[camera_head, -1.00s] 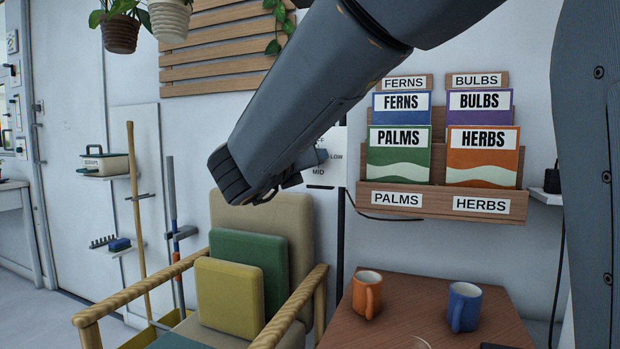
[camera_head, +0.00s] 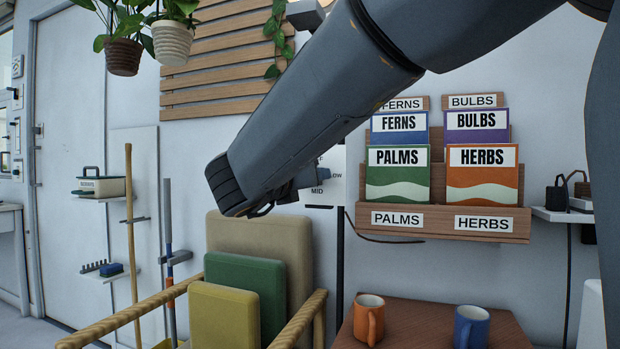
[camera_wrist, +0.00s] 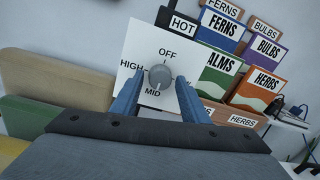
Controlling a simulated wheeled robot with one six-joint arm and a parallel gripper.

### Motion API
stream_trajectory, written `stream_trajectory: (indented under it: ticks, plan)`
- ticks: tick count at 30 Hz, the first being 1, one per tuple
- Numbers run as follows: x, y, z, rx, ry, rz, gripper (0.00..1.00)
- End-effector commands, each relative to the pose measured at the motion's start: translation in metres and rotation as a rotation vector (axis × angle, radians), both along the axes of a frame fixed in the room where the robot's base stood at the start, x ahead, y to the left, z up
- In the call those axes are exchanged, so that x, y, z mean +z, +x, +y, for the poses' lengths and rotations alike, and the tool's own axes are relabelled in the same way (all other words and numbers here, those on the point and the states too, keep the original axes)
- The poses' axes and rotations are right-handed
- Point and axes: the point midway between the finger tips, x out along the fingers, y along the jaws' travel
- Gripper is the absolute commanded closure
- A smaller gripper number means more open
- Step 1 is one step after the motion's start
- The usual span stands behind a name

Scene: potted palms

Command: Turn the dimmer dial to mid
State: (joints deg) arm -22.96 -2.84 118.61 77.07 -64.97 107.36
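The dimmer dial (camera_wrist: 159,76) is a round grey knob on a white wall panel (camera_wrist: 140,50) with OFF, HIGH and MID labels in the wrist view. A light mark shows on its face, but I cannot tell exactly which label it points at. My gripper (camera_wrist: 158,82) is open, with one blue-grey finger on each side of the knob's lower part; contact is not clear. The right finger hides the panel's right side there.
A wooden rack (camera_head: 440,222) of seed packets hangs right of the panel. Below are an armchair with cushions (camera_head: 245,285) and a table (camera_head: 410,325) with an orange mug (camera_head: 368,318) and a blue mug (camera_head: 471,327). Plants (camera_head: 123,56) hang at upper left.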

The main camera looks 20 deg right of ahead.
Motion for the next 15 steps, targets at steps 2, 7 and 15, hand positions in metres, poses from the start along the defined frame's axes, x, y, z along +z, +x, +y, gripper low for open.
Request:
stream_trajectory:
  ticks: [2,7,15]
  plan:
    - [0.0,0.0,0.0,0.0,0.0,0.0,0.53]
    - [0.0,0.0,0.0,0.0,-0.001,-0.001,0.53]
    - [0.001,-0.015,0.014,0.004,0.0,0.0,0.53]
